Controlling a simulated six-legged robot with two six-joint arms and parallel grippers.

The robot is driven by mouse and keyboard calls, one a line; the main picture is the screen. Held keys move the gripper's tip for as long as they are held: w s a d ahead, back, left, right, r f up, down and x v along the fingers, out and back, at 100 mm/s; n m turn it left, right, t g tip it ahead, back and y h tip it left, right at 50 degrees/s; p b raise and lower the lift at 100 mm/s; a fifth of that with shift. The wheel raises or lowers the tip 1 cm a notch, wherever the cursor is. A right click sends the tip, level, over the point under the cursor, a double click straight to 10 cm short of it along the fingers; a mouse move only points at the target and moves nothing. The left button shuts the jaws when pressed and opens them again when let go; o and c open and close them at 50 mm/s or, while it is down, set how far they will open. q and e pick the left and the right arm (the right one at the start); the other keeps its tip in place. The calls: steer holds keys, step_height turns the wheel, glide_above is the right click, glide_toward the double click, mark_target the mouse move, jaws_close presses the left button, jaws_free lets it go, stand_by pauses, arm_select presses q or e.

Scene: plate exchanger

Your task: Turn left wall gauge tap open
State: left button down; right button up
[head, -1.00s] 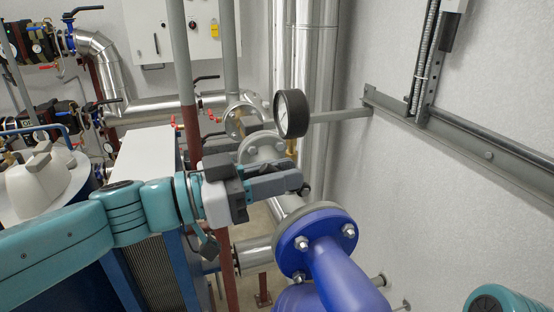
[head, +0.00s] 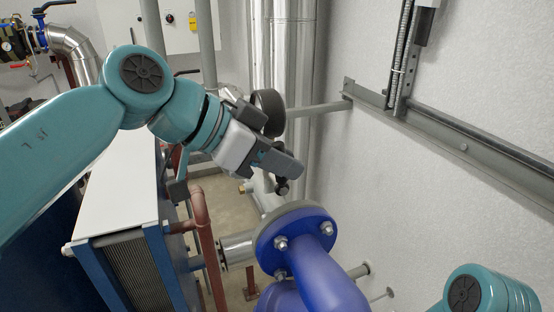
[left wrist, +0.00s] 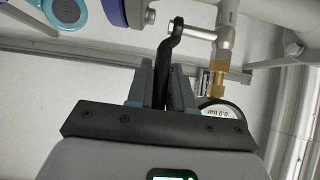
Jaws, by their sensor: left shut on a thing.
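My left gripper (head: 287,172) is beside the pipe near the wall gauge (head: 268,112), which is dark-rimmed and partly hidden behind the gripper. In the left wrist view the fingers (left wrist: 166,85) are shut on a black tap lever (left wrist: 166,52). The lever runs up between the fingers and bends at the top onto a silver tap body (left wrist: 203,34). A brass fitting (left wrist: 217,84) sits below that body, and the gauge's white dial (left wrist: 219,113) shows partly behind the gripper. My right gripper is out of view; only part of the right arm shows at the lower right.
A blue flanged pipe (head: 325,262) stands just below the left gripper. A plate exchanger with a white top (head: 118,190) is at the left. A grey wall rail (head: 440,135) runs along the right wall. The wall area between is clear.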

arm_select(q)
steer(key=shift+d+r, duration=0.1)
steer(key=shift+r, duration=0.15)
steer(key=c, duration=1.1)
jaws_free()
steer(key=shift+s+d, duration=0.1)
steer(key=shift+f, duration=0.2)
